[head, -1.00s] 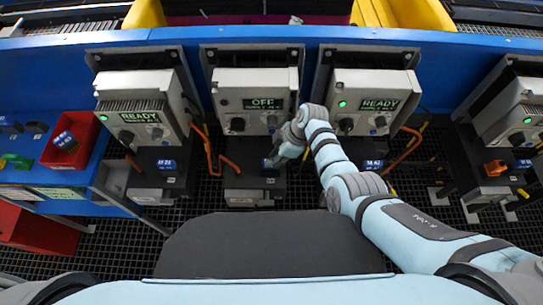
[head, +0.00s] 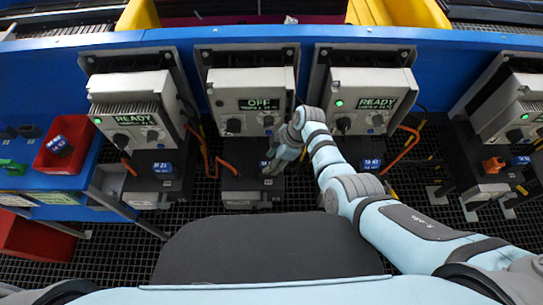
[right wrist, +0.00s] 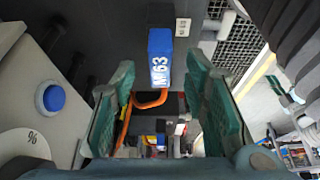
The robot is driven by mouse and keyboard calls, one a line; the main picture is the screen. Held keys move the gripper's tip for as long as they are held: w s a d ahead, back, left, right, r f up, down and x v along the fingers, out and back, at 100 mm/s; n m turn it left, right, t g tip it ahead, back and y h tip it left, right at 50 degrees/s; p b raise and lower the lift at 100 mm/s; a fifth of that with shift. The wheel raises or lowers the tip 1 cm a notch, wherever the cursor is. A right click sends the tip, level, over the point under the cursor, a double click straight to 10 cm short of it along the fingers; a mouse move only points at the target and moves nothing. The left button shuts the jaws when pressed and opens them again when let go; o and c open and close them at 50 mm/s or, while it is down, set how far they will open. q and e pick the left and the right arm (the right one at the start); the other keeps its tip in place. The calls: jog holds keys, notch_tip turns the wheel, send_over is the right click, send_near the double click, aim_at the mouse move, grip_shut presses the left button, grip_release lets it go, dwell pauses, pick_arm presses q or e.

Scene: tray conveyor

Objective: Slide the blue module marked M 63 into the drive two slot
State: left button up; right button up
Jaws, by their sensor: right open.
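The blue module marked M 63 (right wrist: 160,58) stands out from a dark block in the right wrist view, its white lettering readable. In the head view only a small blue part of it (head: 264,164) shows beside my gripper. My right gripper (head: 272,169) is at the dark base (head: 240,182) below the middle drive unit (head: 252,88), whose screen reads OFF. In the right wrist view its teal fingers (right wrist: 162,85) are open, one on each side of the module's near end, with gaps visible. My left gripper is out of view.
Drive units reading READY stand left (head: 133,108) and right (head: 371,102), with blue modules M 21 (head: 163,168) and M 42 (head: 371,164) below. Orange cables hang between bases. A red bin (head: 62,147) with a blue module is at left.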

jog(key=v, duration=1.1)
jog(key=shift+d+r, duration=0.15)
jog(key=shift+r, duration=0.25)
